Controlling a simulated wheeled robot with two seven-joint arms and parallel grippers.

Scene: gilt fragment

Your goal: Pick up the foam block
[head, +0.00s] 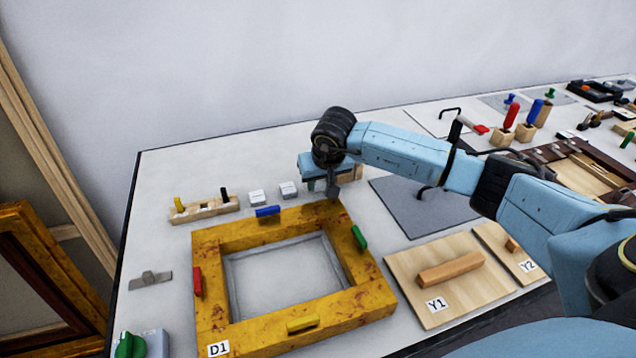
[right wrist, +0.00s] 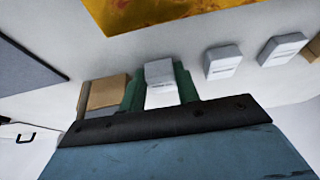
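A small white block (right wrist: 159,72), which looks like the foam block, stands on the table in the right wrist view. My right gripper (right wrist: 160,92) has one green finger on each side of it. The fingers look very close to its sides; I cannot tell whether they press on it. The block appears to be in line with two similar white blocks and not visibly raised. In the head view my right gripper (head: 328,190) reaches down behind the yellow frame and hides this block. My left gripper is not in view.
Two similar white blocks (head: 257,197) (head: 288,190) stand left of the gripper. A tan block (right wrist: 106,92) is close beside one finger. The yellow frame (head: 215,262) with coloured handles lies in front. A grey mat (head: 405,205) and board Y1 (head: 415,270) lie to the right.

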